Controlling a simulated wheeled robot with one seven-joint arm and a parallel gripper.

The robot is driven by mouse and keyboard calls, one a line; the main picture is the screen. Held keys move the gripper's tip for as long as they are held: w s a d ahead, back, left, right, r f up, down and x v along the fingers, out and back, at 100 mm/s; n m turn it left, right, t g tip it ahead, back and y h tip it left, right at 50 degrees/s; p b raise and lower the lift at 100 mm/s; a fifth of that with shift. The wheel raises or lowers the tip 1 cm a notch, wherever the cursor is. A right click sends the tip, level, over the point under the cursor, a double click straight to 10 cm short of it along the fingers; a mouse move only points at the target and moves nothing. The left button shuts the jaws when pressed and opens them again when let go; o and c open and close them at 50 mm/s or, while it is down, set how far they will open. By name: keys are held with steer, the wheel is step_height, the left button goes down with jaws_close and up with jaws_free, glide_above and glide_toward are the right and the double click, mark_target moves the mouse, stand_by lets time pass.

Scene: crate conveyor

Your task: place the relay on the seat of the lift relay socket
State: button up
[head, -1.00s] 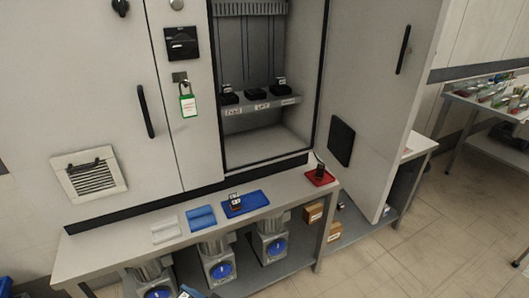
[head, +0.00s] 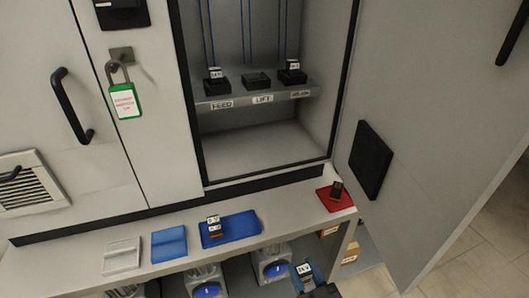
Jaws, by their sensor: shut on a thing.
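The lift socket (head: 257,81) is a black block in the middle of the shelf inside the open cabinet, above the LIFT label (head: 263,99). Its top shows no relay. My gripper (head: 309,276) is at the bottom edge of the head view, low and in front of the bench, well apart from the socket. It is shut on a relay (head: 304,268) with a white label that seems to read 24 V. The lower part of my gripper is cut off by the frame.
The feed socket (head: 216,87) and the right socket (head: 292,78) each bear a relay. The bench holds a blue tray (head: 245,225) with a relay, a red tray (head: 326,203) with a dark part, and folded cloths (head: 169,243). The open door (head: 430,120) stands at right.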

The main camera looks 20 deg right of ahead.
steer(key=shift+s+d, duration=0.25)
steer(key=shift+d, duration=0.25)
steer(key=shift+w+d, duration=0.1)
steer(key=shift+d, duration=0.05)
